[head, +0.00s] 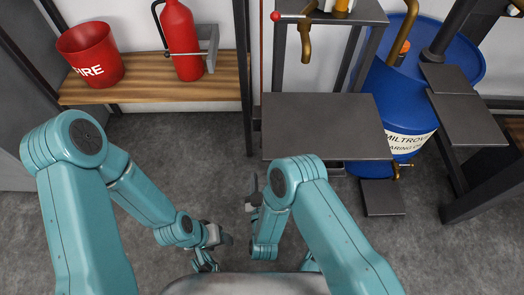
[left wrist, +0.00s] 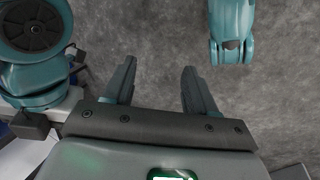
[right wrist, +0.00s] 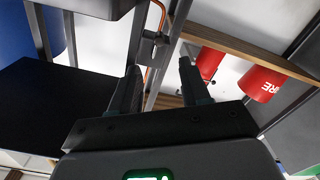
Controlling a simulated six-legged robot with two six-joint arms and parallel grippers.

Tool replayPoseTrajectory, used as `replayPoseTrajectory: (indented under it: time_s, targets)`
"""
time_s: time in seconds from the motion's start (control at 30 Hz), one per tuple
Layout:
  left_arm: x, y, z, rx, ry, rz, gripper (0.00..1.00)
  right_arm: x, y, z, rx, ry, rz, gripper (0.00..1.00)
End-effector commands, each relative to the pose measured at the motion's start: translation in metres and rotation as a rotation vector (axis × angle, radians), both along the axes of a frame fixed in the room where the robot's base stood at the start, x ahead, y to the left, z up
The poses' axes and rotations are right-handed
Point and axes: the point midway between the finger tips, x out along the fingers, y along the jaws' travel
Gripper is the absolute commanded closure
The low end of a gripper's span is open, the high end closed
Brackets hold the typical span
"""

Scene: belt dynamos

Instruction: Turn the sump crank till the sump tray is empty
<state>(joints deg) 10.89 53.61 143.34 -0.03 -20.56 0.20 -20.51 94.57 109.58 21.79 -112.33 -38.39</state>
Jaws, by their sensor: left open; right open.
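I cannot pick out a sump crank or a sump tray for certain. A lever with a red knob (head: 276,16) sits above a brass spout (head: 305,42) at the top of the head view. Below the spout is a flat dark grey shelf (head: 325,125); whether anything lies in it is not visible, and its top looks bare. My right gripper (head: 251,190) is open and empty, in front of the shelf; its two fingers also show in the right wrist view (right wrist: 160,70). My left gripper (head: 222,240) is open and empty over the floor, also in the left wrist view (left wrist: 158,75).
A blue drum (head: 435,60) with a white label and a brass tap (head: 403,167) stands at the right. Dark plates (head: 465,118) flank it. A wooden shelf (head: 150,88) at the left bears a red fire bucket (head: 90,54) and a red extinguisher (head: 181,40). Grey floor between is clear.

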Motion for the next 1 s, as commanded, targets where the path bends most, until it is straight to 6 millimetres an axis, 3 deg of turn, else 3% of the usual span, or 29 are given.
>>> replayPoseTrajectory:
  time_s: [0.03, 0.3, 0.5, 0.7, 0.97, 1.0]
  targets:
    - [0.001, 0.001, -0.006, 0.0, -0.002, 0.004, 0.43, 0.016, -0.002, -0.001, 0.006, -0.008, -0.008, 0.54]
    - [0.005, 0.005, -0.024, 0.004, -0.009, 0.02, 0.43, 0.081, -0.001, -0.001, 0.004, -0.008, -0.007, 0.54]
    - [0.009, 0.007, -0.035, 0.006, -0.019, 0.028, 0.43, 0.117, -0.001, -0.001, 0.003, -0.005, -0.005, 0.54]
    - [0.013, 0.008, -0.038, 0.009, -0.034, 0.03, 0.43, 0.132, 0.0, 0.001, 0.001, -0.003, -0.003, 0.54]
    - [0.014, 0.008, -0.038, 0.009, -0.035, 0.03, 0.43, 0.134, 0.0, 0.002, 0.001, -0.001, -0.003, 0.54]
    - [0.014, 0.008, -0.038, 0.009, -0.035, 0.029, 0.43, 0.134, 0.0, 0.002, 0.001, -0.001, -0.003, 0.6]
